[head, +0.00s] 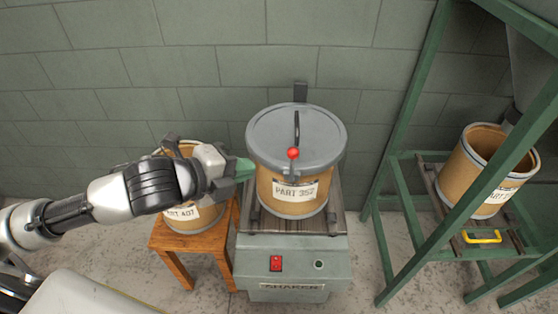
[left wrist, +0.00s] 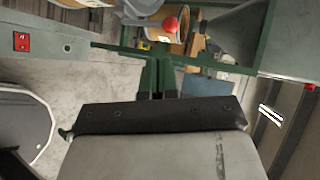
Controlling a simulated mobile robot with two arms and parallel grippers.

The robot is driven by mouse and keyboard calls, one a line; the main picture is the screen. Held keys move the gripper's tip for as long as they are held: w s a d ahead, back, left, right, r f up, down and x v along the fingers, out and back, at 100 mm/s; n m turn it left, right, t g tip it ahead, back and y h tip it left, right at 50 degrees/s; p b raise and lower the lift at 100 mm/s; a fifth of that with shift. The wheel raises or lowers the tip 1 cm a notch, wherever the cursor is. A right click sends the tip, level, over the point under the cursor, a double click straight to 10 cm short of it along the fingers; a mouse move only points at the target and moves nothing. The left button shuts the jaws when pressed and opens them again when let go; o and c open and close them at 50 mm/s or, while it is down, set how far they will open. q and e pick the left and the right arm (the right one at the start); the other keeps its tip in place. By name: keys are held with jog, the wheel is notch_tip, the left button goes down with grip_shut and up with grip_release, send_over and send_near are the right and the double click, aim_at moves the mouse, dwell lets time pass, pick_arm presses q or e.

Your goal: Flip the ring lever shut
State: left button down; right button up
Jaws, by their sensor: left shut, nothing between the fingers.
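The drum (head: 277,197) labelled PART 352 stands upright on the shaker, under a grey lid (head: 270,130). A red knob (head: 293,153), apparently the ring lever's end, sits at the lid's front rim; the rest of the lever is hard to make out. A red knob also shows in the left wrist view (left wrist: 171,24), beyond my fingers. My left gripper (head: 246,169) is shut and empty, its green fingertips close to the drum's left side just below the rim. I cannot tell whether they touch. It also shows in the left wrist view (left wrist: 158,92). My right gripper is not in view.
The shaker (head: 292,264) has a red switch (head: 275,263) on its front. A wooden stool (head: 190,240) holds another drum (head: 182,213), partly hidden by my left arm. A green frame (head: 393,190) at right holds an open drum (head: 470,167) below a hopper.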

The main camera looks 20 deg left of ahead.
aim_at(289, 155)
pick_arm(q)
jog(key=x, duration=0.3)
jog(key=p+x, duration=0.1)
jog(key=x, duration=0.2)
jog(key=r+x, duration=0.1)
jog(key=x, duration=0.2)
jog(key=shift+w+d+p, duration=0.15)
jog(key=shift+w+p, duration=0.05)
jog(key=shift+p, duration=0.15)
jog(key=shift+r, duration=0.1)
